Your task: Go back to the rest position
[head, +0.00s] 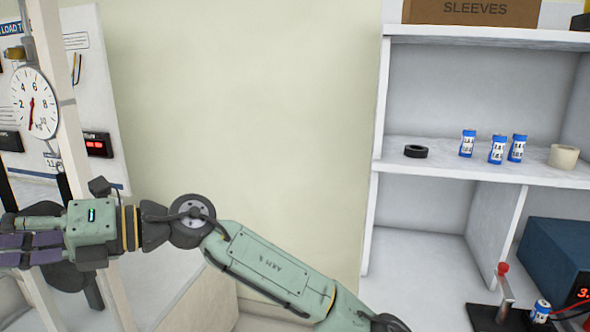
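My arm reaches from the lower middle to the left edge of the head view. My gripper (18,243) is at the far left, pointing left, in front of the gauge panel. Its dark fingers and purple pads show from the side and run close to the picture's edge. I cannot tell whether it is open or shut, and no held object can be made out.
A white shelf unit (450,172) stands at right, with a black ring (415,151), blue-and-white cylinders (497,149) and a tape roll (564,157). Below are a blue box (556,262) and a red-knobbed lever (505,285). A round gauge (34,103) and post (60,120) are left.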

